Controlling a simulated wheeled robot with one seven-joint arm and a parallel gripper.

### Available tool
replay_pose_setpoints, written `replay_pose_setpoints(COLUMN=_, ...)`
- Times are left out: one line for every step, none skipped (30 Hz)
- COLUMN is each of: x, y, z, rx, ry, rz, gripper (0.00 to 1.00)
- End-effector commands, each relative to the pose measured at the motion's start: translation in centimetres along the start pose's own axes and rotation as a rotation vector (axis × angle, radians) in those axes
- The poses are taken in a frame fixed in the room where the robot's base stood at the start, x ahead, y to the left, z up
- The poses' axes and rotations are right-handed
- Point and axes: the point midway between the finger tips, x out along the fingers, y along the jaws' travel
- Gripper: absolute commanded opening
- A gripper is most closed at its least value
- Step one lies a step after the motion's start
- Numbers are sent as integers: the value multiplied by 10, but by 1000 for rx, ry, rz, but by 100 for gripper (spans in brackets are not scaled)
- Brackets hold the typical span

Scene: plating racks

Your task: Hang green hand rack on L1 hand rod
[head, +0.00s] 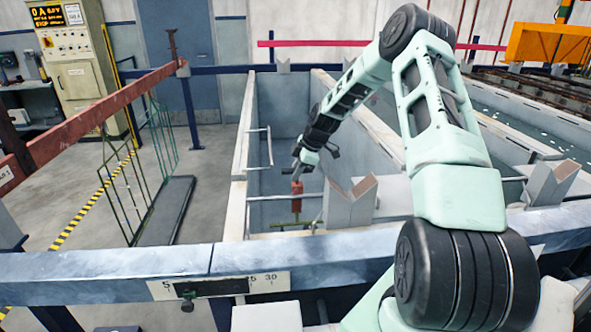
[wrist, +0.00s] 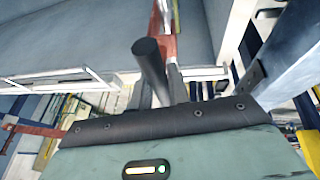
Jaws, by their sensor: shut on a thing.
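My gripper (head: 297,176) reaches down into an open grey tank in the head view. It is shut on the red upper part (head: 297,190) of a hand rack. A thin green bar (head: 287,224) shows low beneath it; most of the rack is hidden or too small to make out. In the wrist view the gripper fingers (wrist: 174,80) meet a red piece (wrist: 166,46), beside a dark round bar. A red rod (head: 95,108) runs along the left in the head view. I cannot read which rod is L1.
The tank has pale walls (head: 240,150) and a blue-grey front beam (head: 120,262) with a scale plate. Grey V-shaped supports (head: 350,200) stand right of my gripper. More tanks lie right. A control cabinet (head: 72,70) stands back left. Open floor lies left of the tank.

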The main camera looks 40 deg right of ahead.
Motion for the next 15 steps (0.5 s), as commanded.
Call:
replay_pose_setpoints(x=-2, y=-3, z=-1, rx=-1, ry=0, rz=3, gripper=0)
replay_pose_setpoints(x=2, y=-4, z=0, rx=-1, ry=1, rz=2, gripper=0)
replay_pose_setpoints(x=6, y=-4, z=2, rx=-1, ry=1, rz=3, gripper=0)
replay_pose_setpoints(x=8, y=-4, z=3, rx=-1, ry=1, rz=3, gripper=0)
replay_pose_setpoints(x=10, y=-4, z=4, rx=-1, ry=1, rz=3, gripper=0)
replay_pose_setpoints(x=12, y=-5, z=4, rx=-1, ry=1, rz=3, gripper=0)
replay_pose_setpoints(x=14, y=-5, z=5, rx=-1, ry=1, rz=3, gripper=0)
replay_pose_setpoints(x=15, y=-5, z=6, rx=-1, ry=0, rz=3, gripper=0)
replay_pose_setpoints(x=17, y=-6, z=7, rx=-1, ry=0, rz=3, gripper=0)
replay_pose_setpoints(x=20, y=-6, z=8, rx=-1, ry=0, rz=3, gripper=0)
replay_pose_setpoints(x=21, y=-6, z=8, rx=-1, ry=0, rz=3, gripper=0)
replay_pose_setpoints(x=23, y=-6, z=9, rx=-1, ry=0, rz=3, gripper=0)
replay_pose_setpoints(x=24, y=-7, z=10, rx=-1, ry=0, rz=3, gripper=0)
replay_pose_setpoints(x=26, y=-7, z=10, rx=-1, ry=0, rz=3, gripper=0)
replay_pose_setpoints(x=27, y=-7, z=11, rx=-1, ry=0, rz=3, gripper=0)
